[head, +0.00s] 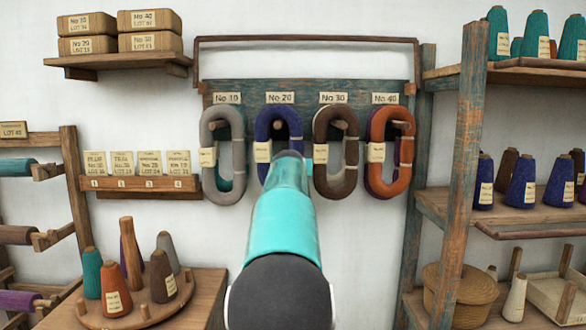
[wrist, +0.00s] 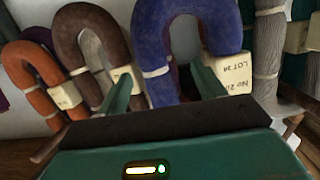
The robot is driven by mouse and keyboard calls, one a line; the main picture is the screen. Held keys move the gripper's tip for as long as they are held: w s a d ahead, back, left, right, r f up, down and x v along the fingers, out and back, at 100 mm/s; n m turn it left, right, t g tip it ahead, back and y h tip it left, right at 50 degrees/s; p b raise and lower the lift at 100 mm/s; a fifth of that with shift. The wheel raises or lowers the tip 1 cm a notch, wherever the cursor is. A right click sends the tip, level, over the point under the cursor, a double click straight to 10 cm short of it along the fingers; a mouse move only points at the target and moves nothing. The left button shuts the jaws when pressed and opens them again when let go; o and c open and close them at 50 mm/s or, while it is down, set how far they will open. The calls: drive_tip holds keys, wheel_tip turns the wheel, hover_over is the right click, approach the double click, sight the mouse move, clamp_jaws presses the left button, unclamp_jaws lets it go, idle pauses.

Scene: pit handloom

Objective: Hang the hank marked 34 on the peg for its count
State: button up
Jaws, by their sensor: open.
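A blue-violet hank (head: 264,128) hangs under the No 20 plate (head: 280,97) on the peg board; my arm hides its lower part.
A card rack (head: 140,184) with small-print cards is left of the board. A round cone stand (head: 110,318) is lower left. A wooden post (head: 460,150) and shelves of cones (head: 520,205) bound the right. Neighbouring hanks hang close on both sides.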

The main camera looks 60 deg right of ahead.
drive_tip(key=v, duration=1.4)
drive_tip(key=w+a+f+n+t+y, duration=0.1)
drive_tip(key=w+a+f+n+y, duration=0.3)
drive_tip(key=a, duration=0.6)
drive_tip(key=w+a+f+t+y, duration=0.15)
drive_tip(key=a+f, duration=0.35)
drive_tip(key=a, duration=0.5)
drive_tip(key=w+a+f+n+y, duration=0.25)
drive_tip(key=w+a+f, duration=0.2)
drive_tip(key=a, duration=0.55)
drive_tip(key=s+a+f+n+g+y, duration=0.1)
drive_tip(key=s+a+f+n+y, duration=0.1)
drive_tip(key=a+f, duration=0.3)
drive_tip(key=s+a+f+n+g+y, duration=0.1)
drive_tip(key=s+a+f, duration=0.4)
drive_tip(key=a, duration=0.6)
drive_tip(key=s+a+f+n+g+y, duration=0.1)
drive_tip(key=s+a+f+n+y, duration=0.2)
drive_tip(key=a+f, duration=0.3)
drive_tip(key=s+a+n, duration=0.1)
drive_tip(key=a, duration=0.2)
drive_tip(key=shift+s+f, duration=0.25)
